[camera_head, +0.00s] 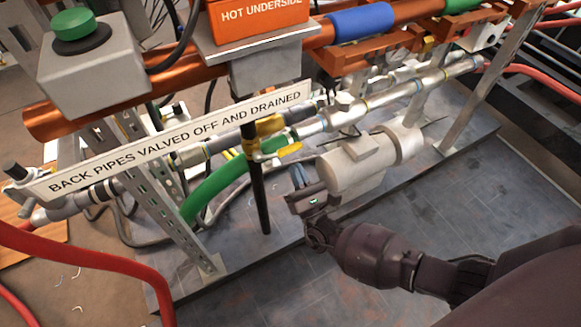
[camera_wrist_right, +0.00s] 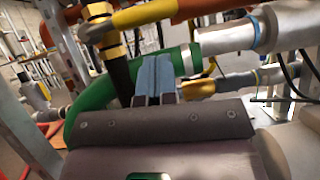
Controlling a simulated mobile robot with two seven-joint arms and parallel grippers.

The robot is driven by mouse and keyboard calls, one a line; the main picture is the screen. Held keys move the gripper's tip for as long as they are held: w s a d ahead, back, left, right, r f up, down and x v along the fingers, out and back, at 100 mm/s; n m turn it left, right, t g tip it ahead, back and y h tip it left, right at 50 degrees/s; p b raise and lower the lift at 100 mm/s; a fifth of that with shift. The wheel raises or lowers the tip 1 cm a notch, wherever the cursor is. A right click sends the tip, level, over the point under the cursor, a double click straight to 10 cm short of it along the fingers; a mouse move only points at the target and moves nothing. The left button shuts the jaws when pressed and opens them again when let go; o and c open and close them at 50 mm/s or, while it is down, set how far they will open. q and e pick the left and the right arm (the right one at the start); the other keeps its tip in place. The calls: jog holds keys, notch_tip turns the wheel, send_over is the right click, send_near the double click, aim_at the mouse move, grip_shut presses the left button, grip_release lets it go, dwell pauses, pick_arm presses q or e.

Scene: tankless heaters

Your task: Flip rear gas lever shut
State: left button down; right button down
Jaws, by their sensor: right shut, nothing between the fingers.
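My right gripper (camera_head: 298,173) is shut and empty, its blue fingers pressed together below the pipes, left of the white cylinder. In the right wrist view its fingertips (camera_wrist_right: 153,62) point toward the green hose. A yellow lever (camera_head: 289,150) sticks out just above the fingers in the head view; in the wrist view a yellow piece (camera_wrist_right: 196,87) shows just right of them, and contact cannot be told. I cannot tell which one is the rear gas lever. My left gripper is out of view.
A green hose (camera_head: 215,190) curves left of the black pipe. A white cylinder (camera_head: 350,170) stands close right of my gripper. A sign strip (camera_head: 180,138) and orange pipes (camera_head: 190,75) run above. The dark floor (camera_head: 490,200) at right is clear.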

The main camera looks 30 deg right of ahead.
jog(key=v, duration=1)
jog(key=shift+d, duration=0.2)
jog(key=shift+s+f, duration=0.1)
jog(key=shift+f, duration=0.05)
